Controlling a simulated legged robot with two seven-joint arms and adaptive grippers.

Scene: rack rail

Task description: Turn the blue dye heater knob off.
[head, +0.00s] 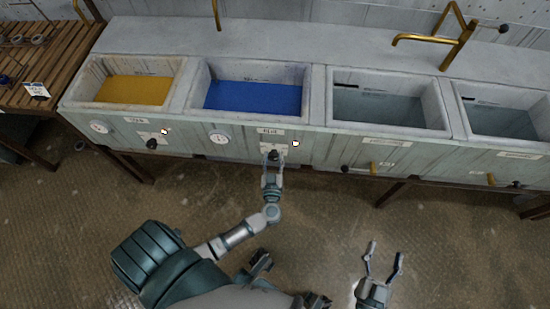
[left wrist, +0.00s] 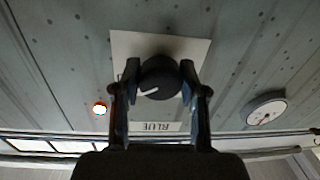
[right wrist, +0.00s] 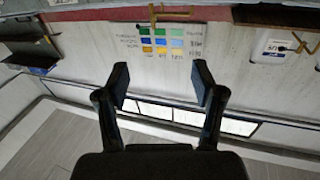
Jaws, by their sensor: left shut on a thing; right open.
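The blue dye heater knob (left wrist: 160,78) is a round black knob with a white pointer line, on a pale plate (left wrist: 193,47) above a label reading BLUE (left wrist: 155,127) in the left wrist view. My left gripper (left wrist: 160,85) has its two fingers on either side of the knob and is shut on it. In the head view the left gripper (head: 272,168) reaches the panel below the blue dye basin (head: 252,97), and the knob (head: 273,154) is partly hidden by the fingers. My right gripper (head: 383,262) is open and empty above the floor.
A yellow dye basin (head: 135,89) with its own dark knob (head: 151,144) stands left. Two grey-water basins (head: 388,107) with brass taps stand right. A white dial gauge (head: 218,137) is left of the blue knob. The floor in front is clear.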

